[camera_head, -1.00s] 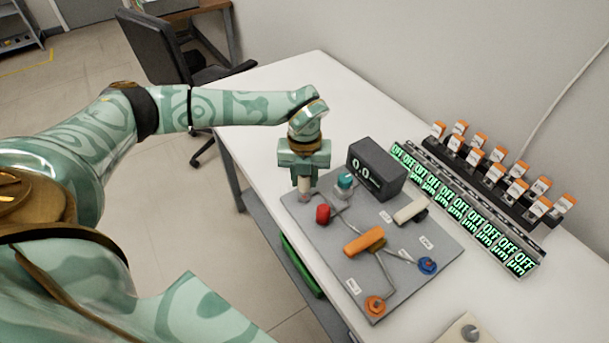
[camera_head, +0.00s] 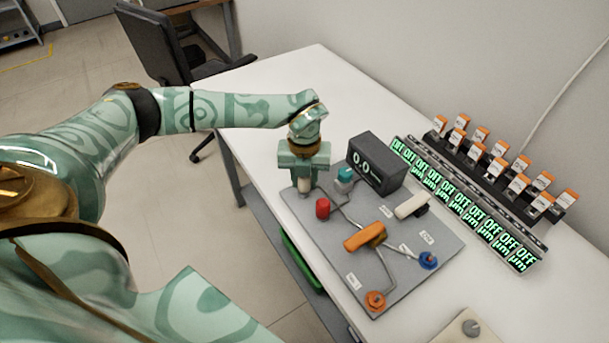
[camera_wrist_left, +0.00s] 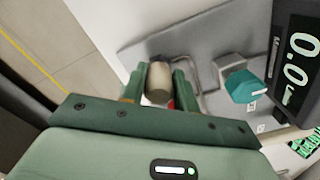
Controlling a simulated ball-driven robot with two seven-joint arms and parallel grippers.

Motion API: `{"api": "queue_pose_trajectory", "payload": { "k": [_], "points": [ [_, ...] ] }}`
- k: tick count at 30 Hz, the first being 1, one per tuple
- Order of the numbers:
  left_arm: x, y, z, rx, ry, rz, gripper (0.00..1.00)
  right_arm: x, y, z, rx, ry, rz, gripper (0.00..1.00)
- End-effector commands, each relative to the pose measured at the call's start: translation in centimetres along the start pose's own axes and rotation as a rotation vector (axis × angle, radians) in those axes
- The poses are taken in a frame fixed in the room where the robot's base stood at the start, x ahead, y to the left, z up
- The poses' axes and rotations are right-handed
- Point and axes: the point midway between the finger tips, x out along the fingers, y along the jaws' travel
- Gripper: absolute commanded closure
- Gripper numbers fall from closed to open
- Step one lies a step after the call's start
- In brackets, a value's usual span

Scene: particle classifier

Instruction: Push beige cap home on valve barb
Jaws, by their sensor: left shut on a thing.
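My left gripper (camera_head: 304,187) points down over the back left corner of the grey panel (camera_head: 408,284). It is shut on the beige cap (camera_wrist_left: 159,82), which shows between the two fingers in the left wrist view. In the head view only a small pale part of the cap (camera_head: 304,186) shows below the gripper body. The valve barb under the cap is hidden, so I cannot tell how far the cap sits on it. My right gripper is not in view.
On the panel are a teal knob (camera_head: 345,175), a red part (camera_head: 322,208), an orange handle (camera_head: 364,236), a white handle (camera_head: 412,206), and blue (camera_head: 428,261) and orange (camera_head: 375,300) fittings. A dark display box (camera_head: 377,162) reading 0.0 stands close right of the gripper.

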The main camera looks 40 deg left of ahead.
Motion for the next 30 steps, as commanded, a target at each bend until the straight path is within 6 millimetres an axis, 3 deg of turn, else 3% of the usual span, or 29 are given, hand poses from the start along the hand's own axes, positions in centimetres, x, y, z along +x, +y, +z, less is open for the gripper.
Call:
{"api": "queue_pose_trajectory", "payload": {
  "k": [8,9,11,12,23,26,30],
  "points": [
    [0.9,0.1,-0.1,0.0,0.002,0.003,0.92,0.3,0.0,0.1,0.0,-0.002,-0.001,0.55],
    [0.9,0.1,-0.1,0.0,0.002,0.002,0.65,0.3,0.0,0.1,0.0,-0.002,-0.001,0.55],
    [0.8,0.1,-0.1,0.0,0.001,0.002,0.48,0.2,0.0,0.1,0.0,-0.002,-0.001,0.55],
    [0.8,0.1,-0.1,0.0,0.001,0.002,0.45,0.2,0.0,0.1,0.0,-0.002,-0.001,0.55],
    [-0.2,0.0,0.0,0.001,-0.001,0.0,0.45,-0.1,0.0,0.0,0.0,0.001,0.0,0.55],
    [-2.0,0.0,0.0,0.001,-0.003,-0.001,0.45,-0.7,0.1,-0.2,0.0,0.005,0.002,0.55],
    [-5.8,0.0,0.1,0.0,-0.006,-0.002,0.45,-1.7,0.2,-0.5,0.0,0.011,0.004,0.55]
  ]
}}
